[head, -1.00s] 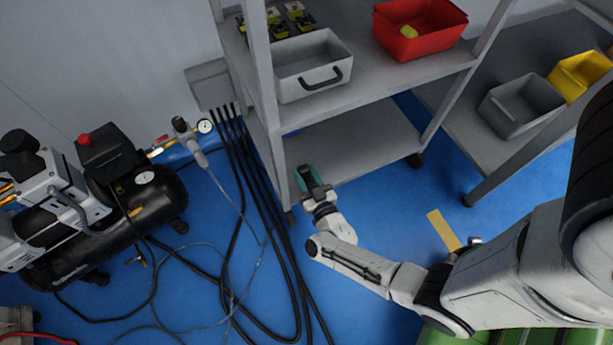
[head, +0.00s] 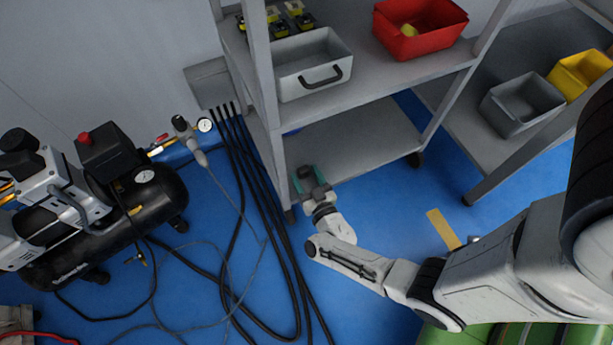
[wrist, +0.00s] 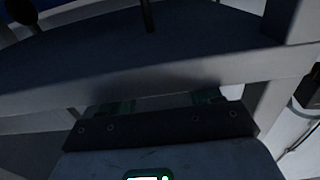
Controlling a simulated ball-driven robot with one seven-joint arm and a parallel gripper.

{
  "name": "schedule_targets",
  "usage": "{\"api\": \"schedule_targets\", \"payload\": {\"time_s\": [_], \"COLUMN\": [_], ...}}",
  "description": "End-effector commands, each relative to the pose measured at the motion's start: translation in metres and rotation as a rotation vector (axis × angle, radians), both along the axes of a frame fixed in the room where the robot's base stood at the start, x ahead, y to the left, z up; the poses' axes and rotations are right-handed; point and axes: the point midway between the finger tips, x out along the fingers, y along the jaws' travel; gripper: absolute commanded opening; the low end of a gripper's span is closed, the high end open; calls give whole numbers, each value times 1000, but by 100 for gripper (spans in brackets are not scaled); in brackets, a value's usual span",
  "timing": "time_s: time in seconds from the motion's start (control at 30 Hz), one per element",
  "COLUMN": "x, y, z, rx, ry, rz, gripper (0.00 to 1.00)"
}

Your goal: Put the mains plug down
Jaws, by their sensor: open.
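My gripper (head: 308,180) is at the front left of the trolley's lower shelf (head: 360,143), its two green fingers spread apart. A small dark object (head: 305,172) shows between the fingers in the head view; it may be the mains plug, but it is too small to tell. Whether it rests on the shelf or touches a finger I cannot tell. In the wrist view the fingers show only as dim green patches (wrist: 160,101) beyond the dark gripper bar, and no plug can be made out there.
A trolley post stands just left of my gripper. Black cables (head: 270,225) run over the blue floor beside it. A compressor (head: 100,200) stands at left. A grey drawer-like bin (head: 312,82) and a red bin (head: 420,45) sit on the shelf above. The lower shelf's right part is clear.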

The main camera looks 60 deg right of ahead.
Motion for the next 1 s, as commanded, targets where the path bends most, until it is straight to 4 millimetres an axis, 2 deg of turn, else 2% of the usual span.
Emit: {"api": "schedule_targets", "payload": {"time_s": [0.27, 0.7, 0.83, 1.0], "x": [-1, -77, -91, -99], "y": [0, 52, 61, 67], "z": [12, 14, 12, 12], "rx": [1, 1, 0, 0], "ry": [-1, 3, 2, 0], "rz": [0, 0, -1, 0], "gripper": [63, 63, 63, 63]}}
